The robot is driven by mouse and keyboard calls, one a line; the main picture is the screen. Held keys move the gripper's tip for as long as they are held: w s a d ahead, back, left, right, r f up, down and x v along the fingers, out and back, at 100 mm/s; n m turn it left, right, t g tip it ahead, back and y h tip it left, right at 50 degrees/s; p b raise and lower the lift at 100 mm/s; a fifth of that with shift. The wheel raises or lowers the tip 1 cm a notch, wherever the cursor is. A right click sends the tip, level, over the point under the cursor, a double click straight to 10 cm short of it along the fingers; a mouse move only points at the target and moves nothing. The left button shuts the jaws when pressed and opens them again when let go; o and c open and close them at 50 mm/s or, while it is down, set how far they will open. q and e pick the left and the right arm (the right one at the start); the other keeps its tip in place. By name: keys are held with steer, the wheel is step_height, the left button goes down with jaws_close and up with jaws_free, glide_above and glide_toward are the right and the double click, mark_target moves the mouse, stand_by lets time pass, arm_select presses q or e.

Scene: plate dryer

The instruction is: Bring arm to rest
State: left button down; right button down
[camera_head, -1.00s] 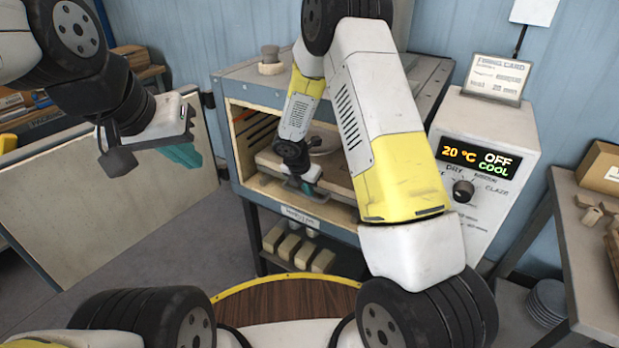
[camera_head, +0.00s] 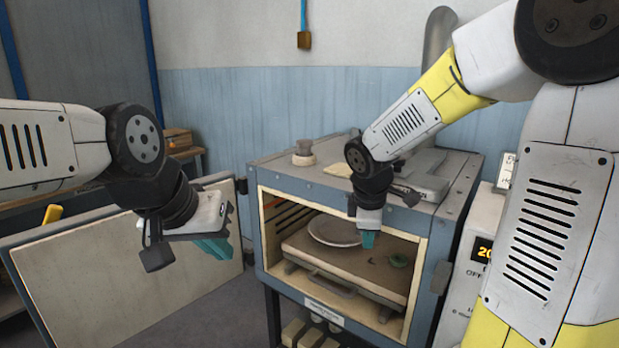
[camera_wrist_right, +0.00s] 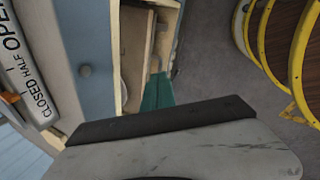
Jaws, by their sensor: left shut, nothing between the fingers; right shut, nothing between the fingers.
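My right arm reaches in from the right in the head view. Its gripper (camera_head: 368,240) is shut and empty, pointing down at the front opening of the grey plate dryer (camera_head: 320,189). Its teal fingers also show in the right wrist view (camera_wrist_right: 157,92), beside the dryer's opening. My left gripper (camera_head: 215,246) is shut and empty, in front of the open dryer door (camera_head: 120,275). A round pale plate (camera_head: 333,231) lies inside the dryer on a flat board with a handle (camera_head: 335,284). The right gripper partly hides the plate's right side.
A control box (camera_head: 480,260) stands right of the dryer, mostly behind my right arm. A damper scale marked closed, half, open (camera_wrist_right: 35,85) is near the right wrist. The floor between door and dryer is clear.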

steer(key=s+r+m+t+y, duration=0.1)
steer(key=s+r+m, duration=0.3)
steer(key=s+m, duration=0.3)
steer(key=s+r+m+t+y, duration=0.1)
steer(key=s+r+m, duration=0.4)
steer(key=s, duration=0.5)
steer(key=m+y, duration=0.1)
steer(key=m, duration=0.1)
steer(key=shift+s+d+r+m, duration=0.2)
steer(key=shift+d+m, duration=0.1)
steer(key=shift+m, duration=0.1)
